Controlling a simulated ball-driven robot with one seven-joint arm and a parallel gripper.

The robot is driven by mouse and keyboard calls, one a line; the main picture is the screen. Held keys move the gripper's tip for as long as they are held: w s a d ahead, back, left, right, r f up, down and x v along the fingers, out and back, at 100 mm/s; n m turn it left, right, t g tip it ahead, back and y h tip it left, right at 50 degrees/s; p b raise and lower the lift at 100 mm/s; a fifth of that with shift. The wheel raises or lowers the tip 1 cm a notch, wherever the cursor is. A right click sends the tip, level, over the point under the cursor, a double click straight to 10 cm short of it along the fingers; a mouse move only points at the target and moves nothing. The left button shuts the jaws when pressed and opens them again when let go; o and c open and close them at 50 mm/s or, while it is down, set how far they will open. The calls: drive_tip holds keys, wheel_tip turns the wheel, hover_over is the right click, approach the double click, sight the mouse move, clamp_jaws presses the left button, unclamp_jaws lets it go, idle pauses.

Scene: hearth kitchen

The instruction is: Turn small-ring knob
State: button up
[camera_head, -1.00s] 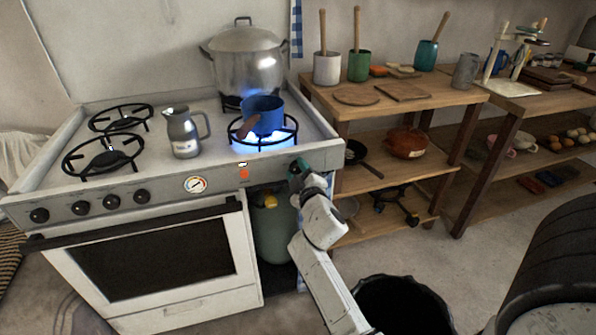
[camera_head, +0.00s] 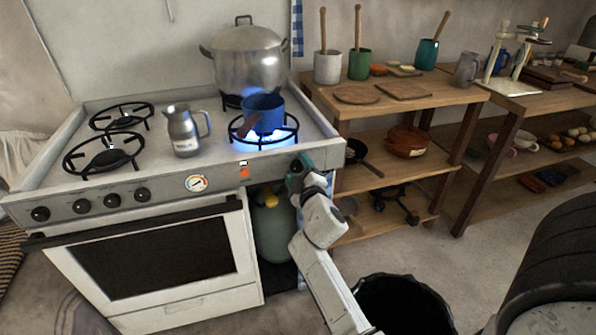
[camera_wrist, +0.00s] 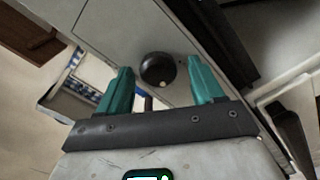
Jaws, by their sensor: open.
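A black round knob (camera_wrist: 158,70) with a pale dot sits on the pale stove panel in the wrist view. My gripper (camera_wrist: 160,68) has its two teal fingers apart, one on each side of the knob, and I cannot tell whether they touch it. In the head view my gripper (camera_head: 301,165) is at the right end of the stove's front panel (camera_head: 150,193) and hides this knob. Above it, a blue saucepan (camera_head: 264,113) stands on the front right burner, with a blue flame under it.
A large steel pot (camera_head: 245,62) stands on the back right burner and a grey jug (camera_head: 183,132) between the burners. Several knobs sit at the panel's left. A gas cylinder (camera_head: 275,232) is below my gripper. A wooden shelf (camera_head: 390,100) stands to the right.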

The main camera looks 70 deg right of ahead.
drive_tip(key=b+v, duration=0.2)
drive_tip(key=v, duration=0.9)
drive_tip(key=shift+w, duration=0.1)
idle(0.5)
drive_tip(key=s+a+f+m+g+y, duration=0.1)
drive_tip(key=a+f+m+g+y, duration=0.25)
drive_tip(key=a+f, duration=0.4)
drive_tip(key=s+a+f+n+g+y, duration=0.1)
drive_tip(key=s+a+f+g+y, duration=0.4)
drive_tip(key=a, duration=0.5)
drive_tip(key=s+a+f+n+g+y, duration=0.1)
drive_tip(key=s+a+f+g+y, duration=0.1)
drive_tip(key=s+a+f+y, duration=0.6)
drive_tip(key=w+a+r+h+p, duration=0.1)
drive_tip(key=w+r+h+p, duration=0.2)
drive_tip(key=r+p, duration=1.2)
drive_tip(key=shift+a+r, duration=0.35)
drive_tip(key=shift+r, duration=0.4)
